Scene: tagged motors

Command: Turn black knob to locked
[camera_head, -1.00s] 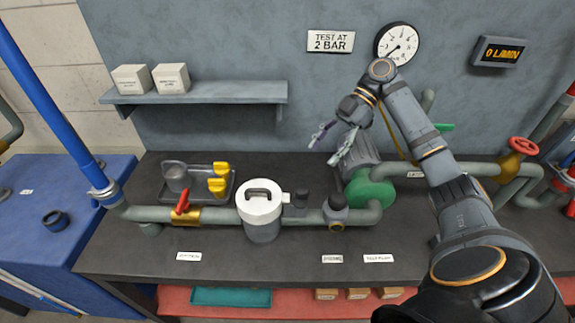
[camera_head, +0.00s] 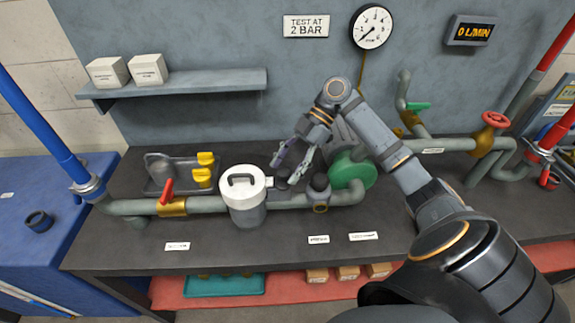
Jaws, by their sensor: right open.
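A small black knob-like part (camera_head: 283,183) sits on the grey pipe just right of the white-lidded canister (camera_head: 243,196). A second dark rounded cap (camera_head: 320,182) stands on a pipe fitting further right. I cannot tell from its markings which one is the knob named, nor its turn position. My right gripper (camera_head: 280,169) is open, its fingers pointing down and left, above and close to the first black part. The fingers partly cover that part, and contact cannot be told. My left gripper is out of view.
A red lever valve (camera_head: 168,192) and a tray (camera_head: 150,186) with yellow parts lie to the left. A shelf (camera_head: 190,84) juts from the wall. The bench front (camera_head: 215,252) is mostly clear.

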